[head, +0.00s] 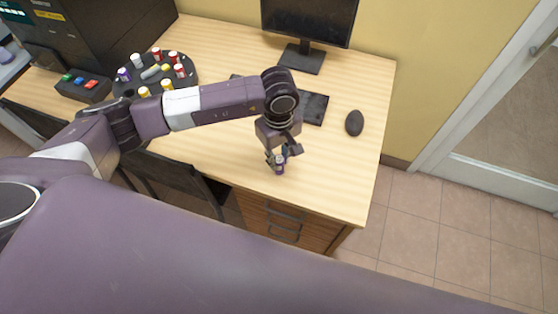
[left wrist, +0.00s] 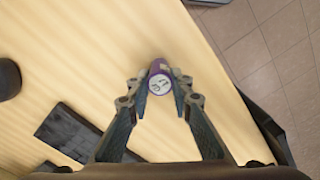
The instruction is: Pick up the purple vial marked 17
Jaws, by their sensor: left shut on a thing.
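A purple vial (left wrist: 158,68) with a white marked cap lies between the fingertips of my left gripper (left wrist: 160,92) in the left wrist view. The mark on the cap is small and turned, so I cannot read it surely. In the head view my left gripper (head: 280,158) is shut on the vial (head: 281,169), low over the front right part of the desk. I cannot tell whether the vial touches the desk top. My right gripper is not in view.
A round dark rack (head: 187,88) with several coloured vials stands at the desk's left. A keyboard (head: 314,108), a mouse (head: 354,123) and a monitor (head: 308,22) are behind the gripper. The wooden desk (head: 340,185) has free room at the front right.

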